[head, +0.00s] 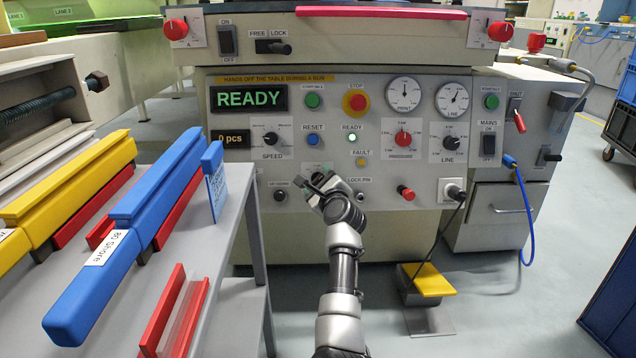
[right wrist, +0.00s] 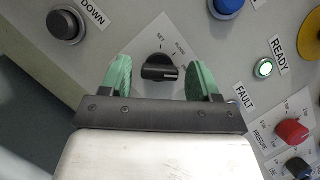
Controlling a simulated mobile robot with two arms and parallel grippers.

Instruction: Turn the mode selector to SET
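The mode selector (right wrist: 160,68) is a black knob on a pale label plate in the right wrist view. Its grip bar lies roughly crosswise, with a white mark at its right end. The SET label (right wrist: 160,38) is above the knob, with other position labels to its right. My right gripper (right wrist: 162,78) is open, one green finger on each side of the knob with gaps visible. In the head view my right gripper (head: 322,186) is at the lower panel and hides the selector. My left gripper is not in view.
The panel (head: 225,170) carries several neighbouring controls: the fault lamp (head: 360,161), the blue reset button (head: 313,140) and the speed knob (head: 271,138). A shelf with blue and yellow bars (head: 110,270) stands at left. A yellow pedal (head: 428,280) is on the floor.

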